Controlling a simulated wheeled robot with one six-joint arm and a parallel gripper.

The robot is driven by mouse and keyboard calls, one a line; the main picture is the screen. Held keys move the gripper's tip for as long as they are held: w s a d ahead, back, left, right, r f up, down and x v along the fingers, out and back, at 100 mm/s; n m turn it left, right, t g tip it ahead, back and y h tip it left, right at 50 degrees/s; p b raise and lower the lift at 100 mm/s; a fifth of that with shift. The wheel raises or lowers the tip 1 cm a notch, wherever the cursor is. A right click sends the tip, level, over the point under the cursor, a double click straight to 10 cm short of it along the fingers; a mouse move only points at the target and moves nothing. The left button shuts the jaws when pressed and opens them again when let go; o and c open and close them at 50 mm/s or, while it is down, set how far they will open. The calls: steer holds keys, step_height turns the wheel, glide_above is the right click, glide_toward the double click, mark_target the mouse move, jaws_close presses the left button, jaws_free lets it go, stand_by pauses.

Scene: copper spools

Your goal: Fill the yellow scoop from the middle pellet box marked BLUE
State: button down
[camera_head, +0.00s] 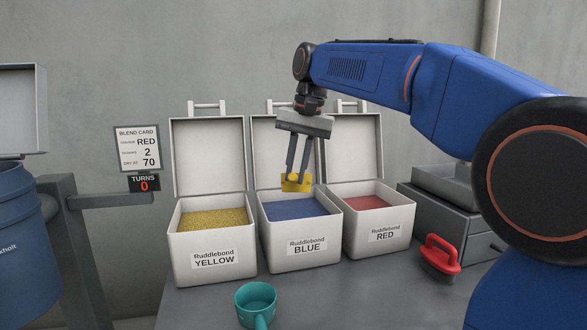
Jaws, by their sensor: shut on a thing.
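My gripper (298,172) is shut on the yellow scoop (297,183). It holds the scoop over the middle box marked BLUE (309,259), near the back of its opening. The box's lid stands open behind my gripper. Blue pellets (294,208) fill the box to a little below its rim. The scoop looks close above the pellets; I cannot tell whether it touches them. The inside of the scoop is not clear from here, so I cannot tell whether it holds pellets.
Open boxes marked YELLOW (213,265) and RED (384,239) stand close on either side. A teal cup (255,303) stands on the grey table (350,290) in front. A red-handled brush (440,257) lies at right. A blue drum (18,250) stands at far left.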

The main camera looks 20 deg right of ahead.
steer(key=w+f+g, duration=0.1)
steer(key=w+d, duration=0.1)
steer(key=shift+w+f+g+y, duration=0.3)
steer(key=shift+w+f+g, duration=0.1)
steer(key=shift+f, duration=0.75)
step_height(320, 180, down, 8)
steer(key=w, duration=0.1)
steer(key=shift+w+d, duration=0.3)
steer(key=shift+w, duration=0.1)
steer(key=shift+w+d, duration=0.15)
stand_by(0.4)
